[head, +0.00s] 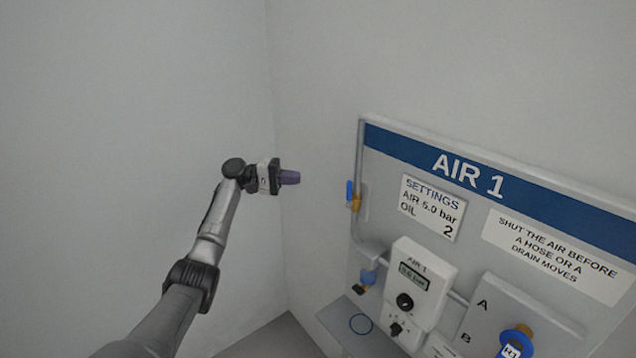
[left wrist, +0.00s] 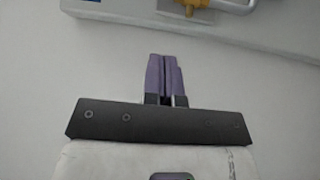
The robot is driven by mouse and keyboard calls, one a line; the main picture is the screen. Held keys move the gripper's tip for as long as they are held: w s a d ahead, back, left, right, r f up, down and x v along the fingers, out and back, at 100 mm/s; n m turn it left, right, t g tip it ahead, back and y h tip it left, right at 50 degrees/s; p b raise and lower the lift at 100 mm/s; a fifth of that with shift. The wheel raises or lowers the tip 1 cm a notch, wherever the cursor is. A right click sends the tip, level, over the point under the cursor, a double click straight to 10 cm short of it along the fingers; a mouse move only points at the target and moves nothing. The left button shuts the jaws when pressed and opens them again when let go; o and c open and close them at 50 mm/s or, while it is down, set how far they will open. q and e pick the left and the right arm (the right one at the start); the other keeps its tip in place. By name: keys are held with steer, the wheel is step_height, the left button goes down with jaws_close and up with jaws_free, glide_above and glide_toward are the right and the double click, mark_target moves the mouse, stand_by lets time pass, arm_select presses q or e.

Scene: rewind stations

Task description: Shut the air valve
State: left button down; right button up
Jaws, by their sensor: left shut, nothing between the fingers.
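The air valve (head: 354,196) is a brass body with a blue lever, on the grey pipe at the left edge of the AIR 1 panel in the head view. Its blue lever stands upright, along the pipe. In the left wrist view the brass valve body (left wrist: 194,4) shows at the top edge, partly cut off. My left gripper (head: 297,178) is left of the valve, apart from it, with its purple fingers pointing towards the panel. The fingers (left wrist: 164,58) are shut together and empty. My right gripper is not in view.
The AIR 1 panel (head: 390,160) carries a settings card (head: 430,207), a warning card (head: 552,257) and a white control unit (head: 420,285) with knobs. A blue-fitted part (head: 368,277) hangs below the valve. Space left of the panel is clear.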

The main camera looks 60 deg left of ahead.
mark_target(349, 195)
arm_select(q)
steer(key=s+d+p+x, duration=0.1)
steer(key=d+x, duration=0.1)
steer(key=x, duration=1)
steer(key=shift+s+d, duration=0.2)
steer(key=shift+d, duration=0.1)
